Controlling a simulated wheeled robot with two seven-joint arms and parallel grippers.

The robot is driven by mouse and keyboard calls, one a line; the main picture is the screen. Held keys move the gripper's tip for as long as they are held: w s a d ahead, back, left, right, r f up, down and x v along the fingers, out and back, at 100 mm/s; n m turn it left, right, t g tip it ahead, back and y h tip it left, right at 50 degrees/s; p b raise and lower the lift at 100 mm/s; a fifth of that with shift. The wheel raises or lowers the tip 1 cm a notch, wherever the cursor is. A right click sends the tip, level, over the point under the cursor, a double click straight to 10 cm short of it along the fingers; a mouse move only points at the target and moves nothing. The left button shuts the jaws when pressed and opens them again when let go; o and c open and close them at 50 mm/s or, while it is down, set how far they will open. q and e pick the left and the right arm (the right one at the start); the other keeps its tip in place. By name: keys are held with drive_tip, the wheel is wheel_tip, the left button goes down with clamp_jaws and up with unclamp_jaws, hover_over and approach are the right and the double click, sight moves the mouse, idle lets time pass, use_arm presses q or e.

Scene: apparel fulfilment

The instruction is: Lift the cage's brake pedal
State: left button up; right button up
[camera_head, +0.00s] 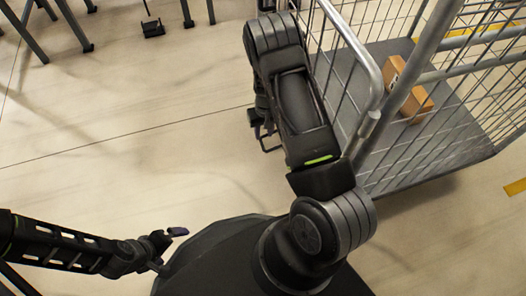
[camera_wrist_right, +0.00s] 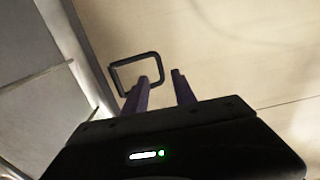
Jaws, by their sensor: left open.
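The wire cage (camera_head: 365,60) stands at the upper right in the head view. Its brake pedal (camera_head: 269,145), a black rectangular loop, shows low beside the cage, partly covered by my right arm. In the right wrist view the pedal (camera_wrist_right: 137,57) lies just past the fingertips, and the left finger overlaps its lower edge. I cannot tell whether they touch. My right gripper (camera_wrist_right: 161,77) is open, with a clear gap between its fingers; in the head view my arm mostly hides it. My left gripper (camera_head: 174,250) is open and empty at the lower left, far from the cage.
A brown box (camera_head: 408,90) lies on the cage's grey floor (camera_head: 390,165). Dark legs of furniture (camera_head: 70,25) stand at the upper left. A yellow floor mark (camera_head: 515,187) is at the right edge. The pale floor (camera_head: 130,130) left of the cage is clear.

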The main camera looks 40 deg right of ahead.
sight(263, 146)
drive_tip(key=shift+d, duration=0.1)
wheel_tip(263, 146, down, 7)
drive_tip(key=b, duration=0.3)
drive_tip(key=shift+w+f, duration=0.1)
drive_tip(key=shift+f, duration=0.35)
clamp_jaws()
idle(0.3)
idle(1.1)
